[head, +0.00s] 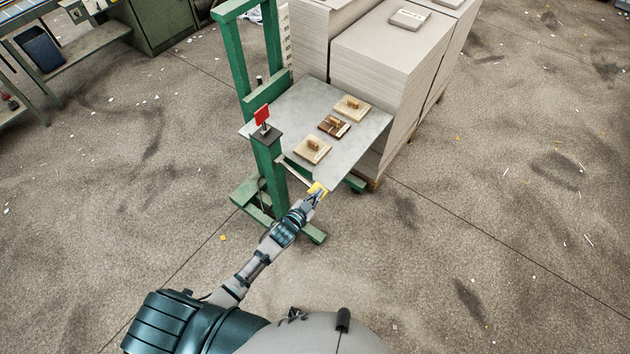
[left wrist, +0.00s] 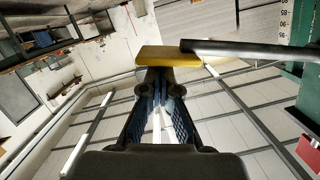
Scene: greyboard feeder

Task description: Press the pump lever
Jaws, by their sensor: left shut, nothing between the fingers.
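The pump lever (head: 295,174) is a thin grey bar that reaches out from the green lift frame and ends in a yellow grip (head: 318,187). In the left wrist view, the yellow grip (left wrist: 167,56) lies across the tips of my fingers, and the grey bar (left wrist: 250,49) runs off to the right. My left gripper (head: 314,196) is shut and empty, right at the yellow grip. It also shows in the left wrist view (left wrist: 163,78). I cannot tell whether the fingertips touch the grip. My right gripper is not in view.
The green lift frame (head: 245,52) carries a grey platform (head: 290,105) with several small wooden blocks. A red plate (head: 262,115) stands on its near post. Tall board stacks (head: 400,60) stand behind. A workbench (head: 85,45) is at upper left. The floor to the right is clear.

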